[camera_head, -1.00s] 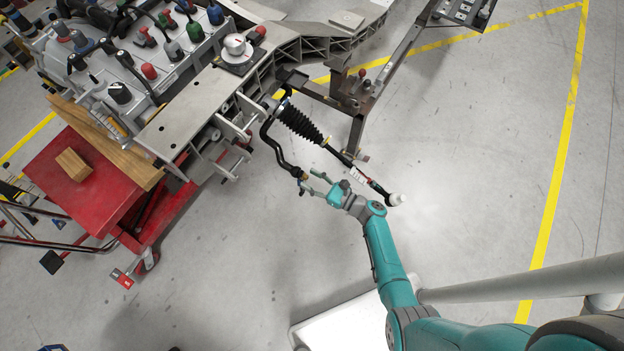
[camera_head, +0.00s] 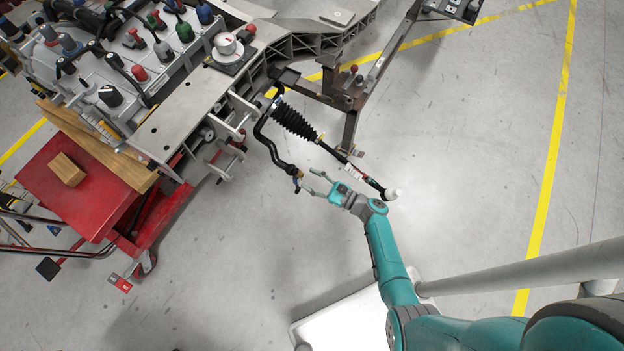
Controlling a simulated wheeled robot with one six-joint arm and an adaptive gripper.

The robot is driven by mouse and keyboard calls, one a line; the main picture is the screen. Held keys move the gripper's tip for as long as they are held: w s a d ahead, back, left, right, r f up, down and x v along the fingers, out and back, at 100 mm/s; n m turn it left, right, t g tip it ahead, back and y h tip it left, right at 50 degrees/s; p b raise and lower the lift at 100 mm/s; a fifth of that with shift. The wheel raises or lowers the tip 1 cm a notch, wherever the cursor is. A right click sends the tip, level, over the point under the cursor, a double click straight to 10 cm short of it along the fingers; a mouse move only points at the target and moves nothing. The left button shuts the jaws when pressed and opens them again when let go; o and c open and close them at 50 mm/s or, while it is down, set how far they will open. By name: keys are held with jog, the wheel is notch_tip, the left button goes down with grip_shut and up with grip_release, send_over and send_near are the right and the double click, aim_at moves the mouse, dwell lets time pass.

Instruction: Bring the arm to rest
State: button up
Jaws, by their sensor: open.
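The fingertips appear close to the bar's lower end, with a small gap. My arm (camera_head: 386,250) reaches up from the bottom right of the view and is bent at the wrist.
A tie rod with a black ribbed boot (camera_head: 295,122) runs just above my gripper. The grey chassis frame (camera_head: 186,107) with levers fills the upper left. A red cart (camera_head: 80,181) bears a wooden block (camera_head: 67,170).

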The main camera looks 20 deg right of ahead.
jog(key=n, duration=0.4)
jog(key=shift+n, duration=0.3)
jog(key=n, duration=0.6)
jog(key=shift+a+n, duration=0.1)
jog(key=shift+n, duration=0.2)
jog(key=n, duration=0.5)
jog(key=shift+f, duration=0.1)
jog(key=shift+n, duration=1.1)
